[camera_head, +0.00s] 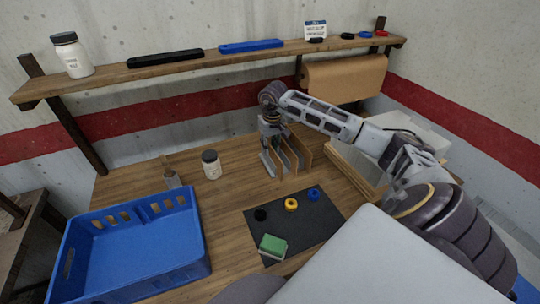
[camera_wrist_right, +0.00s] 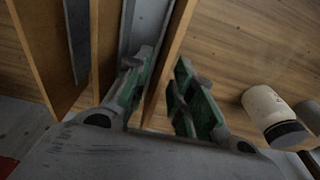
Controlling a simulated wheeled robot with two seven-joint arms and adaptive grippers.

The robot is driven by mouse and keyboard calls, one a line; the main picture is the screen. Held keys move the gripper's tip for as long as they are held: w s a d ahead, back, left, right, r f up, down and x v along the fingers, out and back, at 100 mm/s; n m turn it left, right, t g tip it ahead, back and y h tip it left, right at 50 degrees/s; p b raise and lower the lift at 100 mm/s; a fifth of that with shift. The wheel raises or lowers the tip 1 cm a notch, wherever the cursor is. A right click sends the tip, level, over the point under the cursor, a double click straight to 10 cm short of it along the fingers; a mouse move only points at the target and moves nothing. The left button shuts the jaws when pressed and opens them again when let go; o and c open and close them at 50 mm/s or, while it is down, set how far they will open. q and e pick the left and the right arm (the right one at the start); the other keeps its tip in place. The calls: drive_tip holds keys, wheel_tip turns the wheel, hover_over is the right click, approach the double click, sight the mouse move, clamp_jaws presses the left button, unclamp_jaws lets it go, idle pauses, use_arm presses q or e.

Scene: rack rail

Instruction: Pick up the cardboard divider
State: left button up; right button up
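Several upright dividers stand in a row on the table below my right gripper (camera_head: 269,137), some tan like cardboard (camera_head: 304,148) and some grey (camera_head: 267,163). In the right wrist view, the fingers of my right gripper (camera_wrist_right: 163,66) point down along the row and stand apart. A thin tan divider (camera_wrist_right: 178,35) runs between them, with a grey panel (camera_wrist_right: 147,30) just left of it. The right fingertip is close to the tan divider; I cannot tell whether it touches. More tan dividers (camera_wrist_right: 42,50) stand further left. My left gripper is not in view.
A white jar (camera_head: 211,166) stands left of the dividers. A blue crate (camera_head: 135,245) fills the front left. A dark mat (camera_head: 285,222) with a green-topped block and small rings lies in front. A shelf (camera_head: 210,60) runs along the wall above.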

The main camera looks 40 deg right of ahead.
clamp_jaws()
drive_tip(key=shift+r, duration=0.15)
drive_tip(key=shift+r+b, duration=0.35)
drive_tip(key=shift+r, duration=4.5)
drive_tip(key=shift+r+p, duration=0.55)
